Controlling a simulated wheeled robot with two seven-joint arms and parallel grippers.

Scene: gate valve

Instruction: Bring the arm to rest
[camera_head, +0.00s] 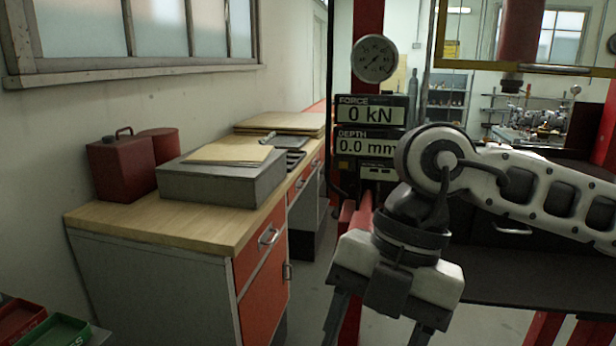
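My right arm comes in from the right edge and bends down at the wrist in front of the press. My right gripper (378,332) hangs at the bottom centre, pointing down. Its two fingers stand wide apart with nothing visible between them; their tips are cut off by the bottom edge. My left arm and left gripper are not in view. No gate valve can be made out.
A red press with a gauge (374,58) and a display (370,110) reading 0 kN and 0.0 mm stands behind my arm. A wooden-topped cabinet (110,215) at left holds a red can (120,168) and a grey box (220,182). Green (55,331) and red bins sit lower left.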

